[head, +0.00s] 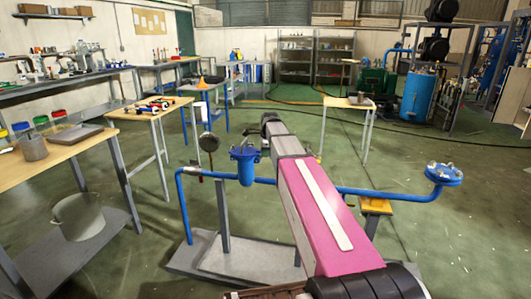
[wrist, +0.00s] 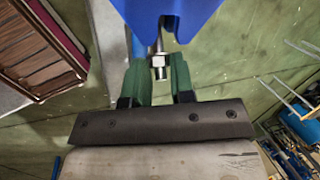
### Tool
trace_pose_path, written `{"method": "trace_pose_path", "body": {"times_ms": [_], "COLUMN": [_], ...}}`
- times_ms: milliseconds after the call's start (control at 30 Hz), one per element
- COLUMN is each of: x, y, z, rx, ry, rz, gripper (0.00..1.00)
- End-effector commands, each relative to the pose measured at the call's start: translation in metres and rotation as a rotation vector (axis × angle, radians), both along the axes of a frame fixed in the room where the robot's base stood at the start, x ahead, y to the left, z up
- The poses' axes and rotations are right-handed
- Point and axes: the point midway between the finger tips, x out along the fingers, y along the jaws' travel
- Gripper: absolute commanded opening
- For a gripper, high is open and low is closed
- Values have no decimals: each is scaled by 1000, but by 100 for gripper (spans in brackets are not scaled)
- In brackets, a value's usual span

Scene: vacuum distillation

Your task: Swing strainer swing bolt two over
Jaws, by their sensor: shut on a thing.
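The blue strainer (head: 244,164) sits on the blue pipe in the middle of the head view, just left of my pink arm. In the wrist view the strainer's blue body (wrist: 180,14) fills the top centre. A metal swing bolt (wrist: 158,62) with a nut hangs below its edge. My gripper (wrist: 160,74) has its two green fingers on either side of the bolt, shut on it. In the head view the fingers are hidden behind my arm near the strainer. How far the bolt is swung is hard to tell.
The blue pipe (head: 375,192) runs right to a flanged end (head: 443,174). A wooden-topped bench (head: 85,143) is at the left. Green floor is open to the right.

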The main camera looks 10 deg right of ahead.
Motion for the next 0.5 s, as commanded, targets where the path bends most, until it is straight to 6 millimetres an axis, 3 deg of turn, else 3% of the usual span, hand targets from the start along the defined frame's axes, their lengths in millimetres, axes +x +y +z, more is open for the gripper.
{"method": "trace_pose_path", "body": {"times_ms": [167, 200, 233, 500], "x": [0, 0, -1, 0], "y": [0, 0, 0, 0], "z": [0, 0, 0, 0], "rx": [1, 1, 1, 2], "ry": [1, 1, 1, 0], "rz": [0, 0, 0, 1], "gripper": [0, 26, 35, 35]}}
